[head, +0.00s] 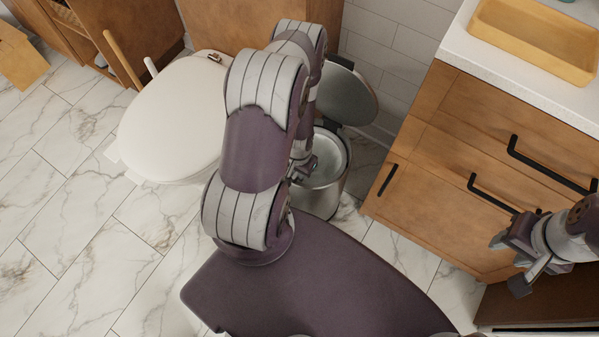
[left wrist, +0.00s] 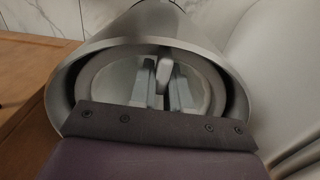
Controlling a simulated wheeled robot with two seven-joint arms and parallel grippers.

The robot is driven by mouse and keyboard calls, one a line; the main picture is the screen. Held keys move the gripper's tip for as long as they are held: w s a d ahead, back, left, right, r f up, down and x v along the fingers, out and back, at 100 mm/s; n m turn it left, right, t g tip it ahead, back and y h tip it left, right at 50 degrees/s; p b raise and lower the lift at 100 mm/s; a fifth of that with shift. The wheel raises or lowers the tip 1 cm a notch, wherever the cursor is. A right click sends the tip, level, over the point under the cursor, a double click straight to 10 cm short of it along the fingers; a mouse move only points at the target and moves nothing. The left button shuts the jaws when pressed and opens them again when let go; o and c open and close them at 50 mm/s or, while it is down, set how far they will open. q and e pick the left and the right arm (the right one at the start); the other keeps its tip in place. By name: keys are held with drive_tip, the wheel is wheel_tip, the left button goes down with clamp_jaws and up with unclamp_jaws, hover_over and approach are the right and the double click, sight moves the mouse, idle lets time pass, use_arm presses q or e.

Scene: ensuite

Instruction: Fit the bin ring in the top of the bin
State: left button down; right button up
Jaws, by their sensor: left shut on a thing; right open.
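The bin (head: 322,202) is a metal cylinder standing on the floor, with its round lid (head: 345,92) open and tilted back. In the left wrist view the bin's rim (left wrist: 66,78) surrounds a paler grey bin ring (left wrist: 92,82) lying within the opening. Whether the ring is fully seated cannot be told. My left gripper (head: 304,164) is at the bin's mouth, shut on a pale part that appears to belong to the ring; its fingers show in the left wrist view (left wrist: 165,82). My left arm hides part of the bin. My right gripper (head: 512,262) is open and empty, away at the right.
A white toilet (head: 175,120) stands close left of the bin. A wooden vanity (head: 440,170) with black handles stands close on the right, with a yellow tray (head: 535,40) on its counter. A tiled wall is behind the bin. Marble floor (head: 70,220) is clear at left.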

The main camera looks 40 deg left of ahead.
use_arm(q)
drive_tip(key=shift+w+f, duration=0.15)
drive_tip(key=shift+w, duration=0.05)
drive_tip(key=c, duration=1.1)
unclamp_jaws()
